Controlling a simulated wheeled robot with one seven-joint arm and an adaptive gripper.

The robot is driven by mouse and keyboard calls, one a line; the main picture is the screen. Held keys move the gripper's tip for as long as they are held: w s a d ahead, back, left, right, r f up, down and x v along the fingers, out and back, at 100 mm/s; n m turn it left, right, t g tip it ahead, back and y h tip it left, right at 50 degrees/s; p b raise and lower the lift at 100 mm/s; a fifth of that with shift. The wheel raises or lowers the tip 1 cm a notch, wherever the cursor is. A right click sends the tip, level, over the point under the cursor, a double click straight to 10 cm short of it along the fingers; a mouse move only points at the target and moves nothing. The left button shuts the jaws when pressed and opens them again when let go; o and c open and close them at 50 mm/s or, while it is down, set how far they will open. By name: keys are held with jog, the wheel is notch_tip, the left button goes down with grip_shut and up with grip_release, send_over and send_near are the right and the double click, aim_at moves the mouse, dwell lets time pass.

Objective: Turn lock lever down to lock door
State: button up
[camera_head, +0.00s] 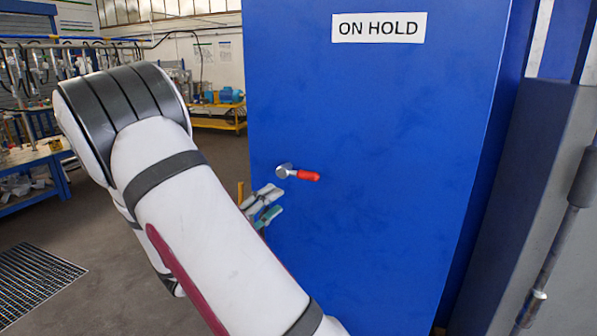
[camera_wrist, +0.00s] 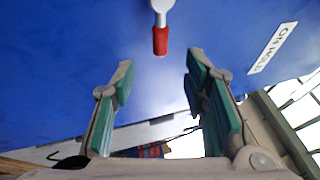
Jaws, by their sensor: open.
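The lock lever (camera_head: 307,175) has a metal pivot and a red grip. It sticks out to the right, tilted slightly down, on the blue door (camera_head: 370,110) in the head view. In the wrist view the lever's red grip (camera_wrist: 160,41) points toward my gripper from the top middle. My gripper (camera_head: 266,206) is just below and left of the lever, partly hidden behind my arm. In the wrist view my gripper (camera_wrist: 159,72) is open and empty, with green-padded fingers wide apart. The red grip lies beyond the fingertips, roughly centred between them, and appears untouched.
An "ON HOLD" sign (camera_head: 379,28) is high on the door. A grey panel with a vertical rod (camera_head: 560,245) stands at the right. A floor grate (camera_head: 35,282) and a workbench (camera_head: 40,155) are at the left. The floor between is clear.

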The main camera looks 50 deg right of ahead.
aim_at(304, 178)
jog(key=p+x, duration=0.2)
jog(key=x, duration=1.1)
jog(key=shift+d+r, duration=0.1)
jog(key=shift+d, duration=0.2)
grip_shut()
